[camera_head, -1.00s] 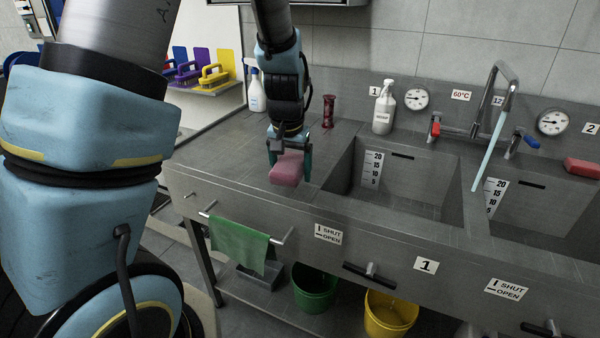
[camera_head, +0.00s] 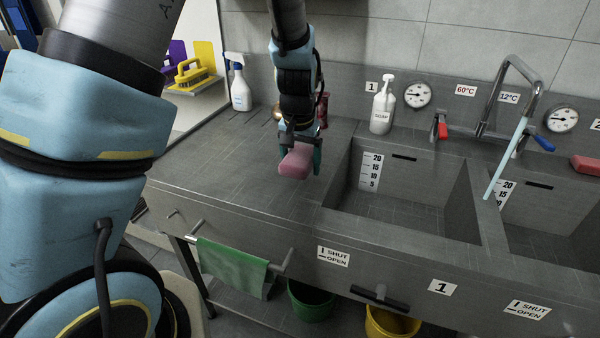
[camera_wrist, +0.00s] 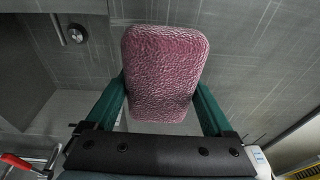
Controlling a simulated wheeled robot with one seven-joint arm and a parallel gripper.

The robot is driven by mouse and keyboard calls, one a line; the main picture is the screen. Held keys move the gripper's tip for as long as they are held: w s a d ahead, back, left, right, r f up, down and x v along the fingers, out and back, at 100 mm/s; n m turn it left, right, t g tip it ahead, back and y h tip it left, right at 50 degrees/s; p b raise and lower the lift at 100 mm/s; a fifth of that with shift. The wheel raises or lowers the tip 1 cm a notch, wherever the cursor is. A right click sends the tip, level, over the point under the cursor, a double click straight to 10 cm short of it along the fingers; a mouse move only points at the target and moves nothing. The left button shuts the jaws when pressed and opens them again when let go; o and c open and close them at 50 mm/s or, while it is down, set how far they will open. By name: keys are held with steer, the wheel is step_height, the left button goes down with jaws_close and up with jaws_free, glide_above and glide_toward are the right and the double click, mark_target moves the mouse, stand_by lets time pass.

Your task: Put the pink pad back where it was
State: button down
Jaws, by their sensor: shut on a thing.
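My gripper (camera_head: 300,155) is shut on the pink pad (camera_head: 295,163) and holds it over the left part of the steel counter (camera_head: 235,170), left of the first basin. In the wrist view the pad (camera_wrist: 165,72) fills the space between the two green fingers. It looks like a rounded block with a rough, wet-looking surface. Whether it touches the counter cannot be told for sure; it seems to be raised above it. A second block, red (camera_head: 586,164), lies on the back ledge at the far right.
A soap bottle (camera_head: 383,108) and a spray bottle (camera_head: 240,88) stand at the back. A dark red object (camera_head: 323,108) is partly hidden behind my gripper. The counter's left part is clear.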

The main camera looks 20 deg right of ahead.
mark_target(301, 185)
step_height(301, 185, down, 4)
steer(key=shift+p, duration=0.45)
